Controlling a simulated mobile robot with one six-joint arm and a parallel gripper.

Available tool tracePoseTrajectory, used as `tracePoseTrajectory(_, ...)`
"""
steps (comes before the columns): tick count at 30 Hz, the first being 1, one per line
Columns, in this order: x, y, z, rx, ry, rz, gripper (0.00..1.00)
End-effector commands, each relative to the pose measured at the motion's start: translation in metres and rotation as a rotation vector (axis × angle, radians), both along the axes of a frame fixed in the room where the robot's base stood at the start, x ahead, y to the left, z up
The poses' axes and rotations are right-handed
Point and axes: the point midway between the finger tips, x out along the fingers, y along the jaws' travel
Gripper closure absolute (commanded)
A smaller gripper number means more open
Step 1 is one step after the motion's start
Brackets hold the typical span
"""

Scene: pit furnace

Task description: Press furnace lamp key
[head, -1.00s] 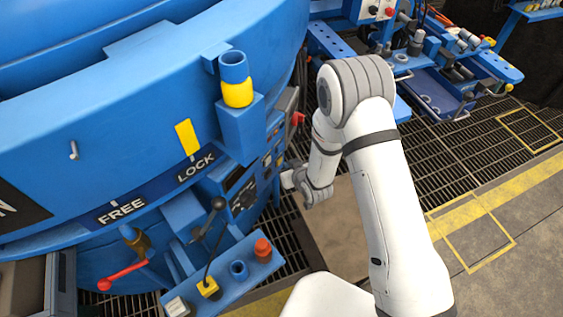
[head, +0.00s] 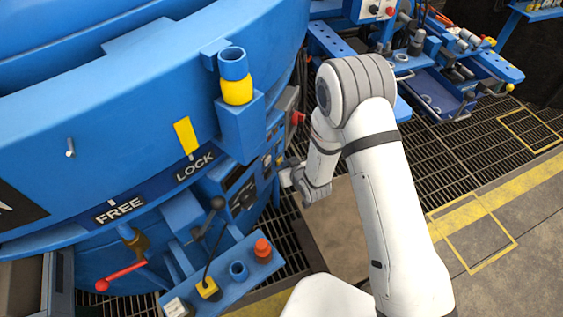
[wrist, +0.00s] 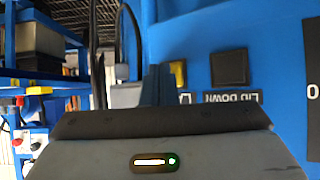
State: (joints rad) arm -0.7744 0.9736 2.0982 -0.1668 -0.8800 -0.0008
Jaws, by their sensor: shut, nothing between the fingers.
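My gripper (wrist: 158,82) is shut and empty, its fingers pointing at a blue control panel (wrist: 280,50) in the wrist view. A yellow key (wrist: 179,72) shows just right of the fingertips, its left part hidden by them. A black square key (wrist: 229,68) sits further right, above a label reading "LID DOWN". The label under the yellow key is mostly covered. I cannot tell which key is the lamp key, or whether the fingers touch the panel. In the head view my gripper (head: 287,177) is small and close to the furnace's side panel (head: 243,192).
The blue furnace (head: 120,110) fills the left of the head view. A lower console (head: 228,275) carries a black-knobbed lever and a red button (head: 263,250). A blue tool bench (head: 440,75) stands at the back right. Grating and floor to the right are clear.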

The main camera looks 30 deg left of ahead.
Motion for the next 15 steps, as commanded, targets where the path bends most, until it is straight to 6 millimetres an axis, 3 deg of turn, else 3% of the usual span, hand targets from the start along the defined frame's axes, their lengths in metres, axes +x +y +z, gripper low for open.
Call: tracePoseTrajectory(15, -0.0006, -0.012, -0.0005, -0.001, 0.0, -0.001, 1.0)
